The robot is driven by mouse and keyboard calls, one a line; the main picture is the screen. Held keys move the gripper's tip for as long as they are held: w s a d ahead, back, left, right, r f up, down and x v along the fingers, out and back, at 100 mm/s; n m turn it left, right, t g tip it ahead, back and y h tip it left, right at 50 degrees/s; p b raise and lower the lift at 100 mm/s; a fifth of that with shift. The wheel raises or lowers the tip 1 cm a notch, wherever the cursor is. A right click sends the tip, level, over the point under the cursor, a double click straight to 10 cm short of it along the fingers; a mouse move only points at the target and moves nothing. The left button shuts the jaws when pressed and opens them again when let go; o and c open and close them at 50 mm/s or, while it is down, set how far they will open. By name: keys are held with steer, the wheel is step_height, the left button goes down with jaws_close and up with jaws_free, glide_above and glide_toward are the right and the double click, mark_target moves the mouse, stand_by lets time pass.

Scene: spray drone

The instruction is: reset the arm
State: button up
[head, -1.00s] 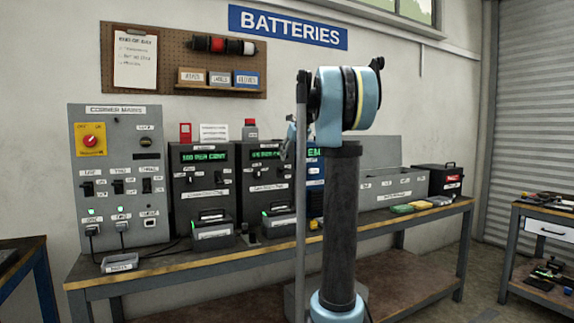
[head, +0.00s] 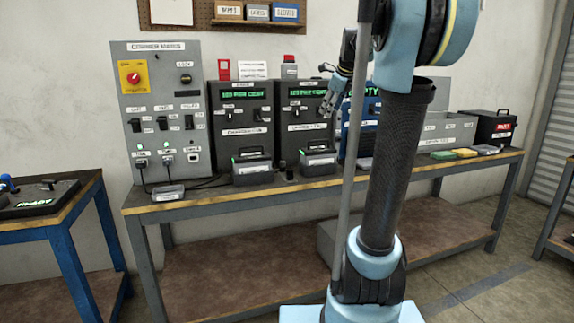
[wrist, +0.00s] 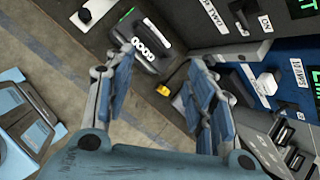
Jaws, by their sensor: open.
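My gripper (head: 330,105) shows in the head view in front of the battery bench, just left of my arm's dark upright link, with its fingers pointing down. In the wrist view my gripper (wrist: 160,100) has its two blue-padded fingers spread wide apart, with nothing between them. My arm stands upright and is bent over at the top. A dark battery with a handle (wrist: 142,48) lies beyond the left finger in the wrist view, apart from it.
The long bench (head: 220,201) carries a grey switch panel (head: 155,95), dark chargers (head: 240,110), a blue charger (head: 362,125) partly hidden by my arm, and a black box (head: 494,127). A blue-legged table (head: 62,230) stands at left. Floor shows between the tables.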

steer(key=s+f+n+g+h, duration=0.1)
steer(key=s+f+n+g, duration=0.1)
steer(key=s+f+n, duration=1)
steer(key=s+f+n+g+h, duration=0.1)
steer(key=s+f+n+g, duration=0.1)
steer(key=s+f+n, duration=1.1)
steer(key=s+f, duration=0.9)
steer(key=s, duration=0.5)
steer(key=shift+s+a+f+n, duration=0.15)
steer(key=shift+s+f+n, duration=0.05)
steer(key=shift+f+n, duration=0.15)
